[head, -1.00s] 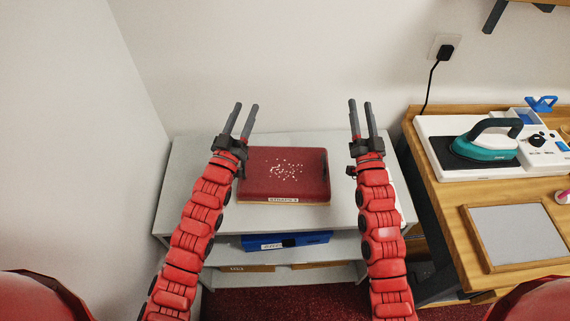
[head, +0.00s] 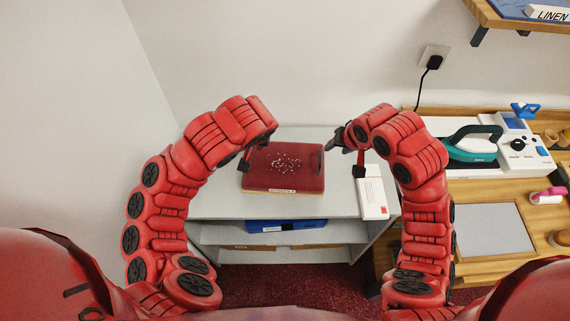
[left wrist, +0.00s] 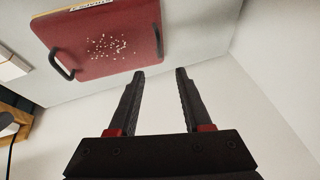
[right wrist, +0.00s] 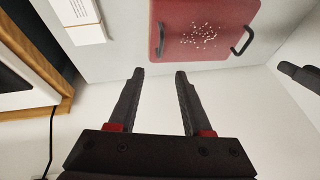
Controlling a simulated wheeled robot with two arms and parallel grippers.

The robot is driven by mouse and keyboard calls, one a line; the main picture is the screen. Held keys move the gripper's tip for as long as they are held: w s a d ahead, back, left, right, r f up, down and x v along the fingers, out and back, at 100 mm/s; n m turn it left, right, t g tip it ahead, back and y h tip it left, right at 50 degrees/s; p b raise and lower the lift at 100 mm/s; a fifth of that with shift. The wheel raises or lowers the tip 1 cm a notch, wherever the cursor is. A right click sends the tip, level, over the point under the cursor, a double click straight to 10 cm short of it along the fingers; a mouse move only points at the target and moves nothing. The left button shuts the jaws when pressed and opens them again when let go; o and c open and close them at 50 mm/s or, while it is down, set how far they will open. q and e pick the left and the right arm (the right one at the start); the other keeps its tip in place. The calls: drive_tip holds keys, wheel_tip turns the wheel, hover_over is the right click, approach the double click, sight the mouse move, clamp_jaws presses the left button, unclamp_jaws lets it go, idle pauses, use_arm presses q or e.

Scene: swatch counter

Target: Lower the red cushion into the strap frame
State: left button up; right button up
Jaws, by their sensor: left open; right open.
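A dark red slab-like piece (head: 283,168) with a pale labelled front edge and white bits on its top lies flat on the grey shelf unit. I cannot tell if it is the cushion. Black loop handles stand at its two ends, seen in the left wrist view (left wrist: 61,66) and the right wrist view (right wrist: 241,42). I cannot make out a strap frame. My right gripper (head: 337,147) is open and empty beyond the slab's right end. My left gripper (left wrist: 160,72) is open and empty near the left handle, apart from it; my arm mostly hides it in the head view.
A white carton (head: 372,198) lies on the shelf top (head: 342,198), right of the slab. A blue item (head: 287,226) sits on the shelf below. The wooden counter at right holds a teal iron (head: 470,148) and a grey panel (head: 488,228). Walls stand behind and left.

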sight(320, 158)
use_arm(q)
drive_tip(key=shift+w+f, duration=0.1)
drive_tip(key=shift+f, duration=0.1)
use_arm(e)
drive_tip(key=shift+w+a+f, duration=0.1)
drive_tip(key=shift+w, duration=0.05)
use_arm(q)
drive_tip(key=x, duration=1.7)
drive_tip(key=shift+w+d, duration=0.1)
drive_tip(key=shift+w, duration=0.1)
use_arm(e)
drive_tip(key=x, duration=1.7)
use_arm(q)
clamp_jaws()
use_arm(e)
clamp_jaws()
drive_tip(key=shift+f, duration=0.1)
